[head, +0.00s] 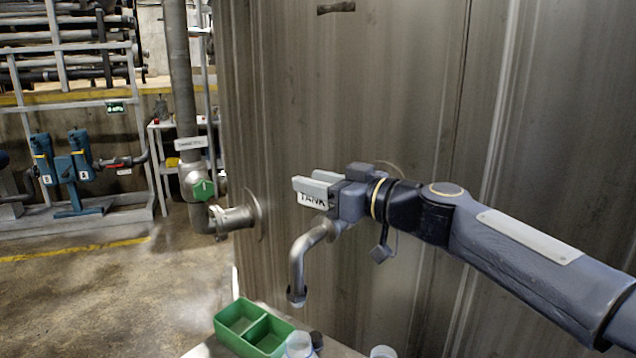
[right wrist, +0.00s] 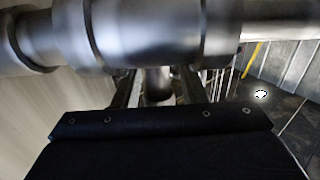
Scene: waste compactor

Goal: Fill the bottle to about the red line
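A metal tap pipe comes out of the tank wall and bends down into a spout (head: 297,265). My right gripper (head: 318,182) is at the top of the tap, pointing left. In the right wrist view its fingers (right wrist: 157,88) stand apart on either side of a metal stem, with gaps beside it. A clear container (head: 298,345), perhaps the bottle, is cut off by the bottom edge below the spout. No red line can be made out. My left gripper is out of view.
A green two-compartment tray (head: 240,318) stands on a light surface at the bottom. Another clear round rim (head: 383,352) shows right of it. A pipe with a green valve handle (head: 203,189) stands left of the tank. Open floor lies at left.

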